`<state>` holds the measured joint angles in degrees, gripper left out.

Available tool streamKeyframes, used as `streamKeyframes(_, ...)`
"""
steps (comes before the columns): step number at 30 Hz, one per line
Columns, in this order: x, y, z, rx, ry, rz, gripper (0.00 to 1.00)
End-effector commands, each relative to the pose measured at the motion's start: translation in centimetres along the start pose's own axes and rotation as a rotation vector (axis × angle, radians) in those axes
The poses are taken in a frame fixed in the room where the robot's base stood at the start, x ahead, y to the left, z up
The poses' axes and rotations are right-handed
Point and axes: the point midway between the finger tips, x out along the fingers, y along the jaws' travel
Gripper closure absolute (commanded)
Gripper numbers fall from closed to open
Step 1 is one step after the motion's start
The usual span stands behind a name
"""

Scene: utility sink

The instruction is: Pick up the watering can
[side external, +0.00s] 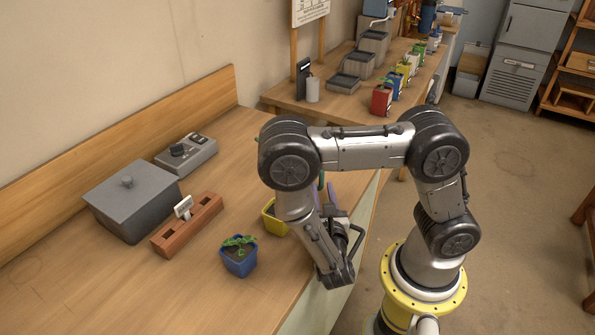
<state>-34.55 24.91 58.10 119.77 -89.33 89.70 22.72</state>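I cannot clearly make out a watering can. A small green piece (321,181) and a purple-blue piece (332,196) show just beneath my upper arm link, by the right edge of the bench; they are mostly hidden and I cannot tell what they belong to. My gripper (335,212) is low over the bench's right edge, near these pieces and to the right of a yellow pot (272,219). My wrist partly blocks it, and its fingertips do not show clearly. I cannot tell whether it is open, shut or holding anything.
A blue pot with a plant (240,262) stands left of my wrist. A terracotta planter (187,228), lidded grey box (132,200) and grey control box (186,154) are farther left. The wooden bench (150,302) is clear at the front left. Several coloured pots stand on a back bench.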

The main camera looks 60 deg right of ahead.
Motion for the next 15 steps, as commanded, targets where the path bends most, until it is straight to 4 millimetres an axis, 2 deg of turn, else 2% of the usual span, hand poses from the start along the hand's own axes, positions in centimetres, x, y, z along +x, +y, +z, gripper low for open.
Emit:
streamKeyframes(6, 2.2, -0.1, 0.0, 0.000, 0.000, -0.004, 0.68)
streamKeyframes(15, 2.9, 0.0, 0.0, 0.001, 0.000, 0.000, 0.68)
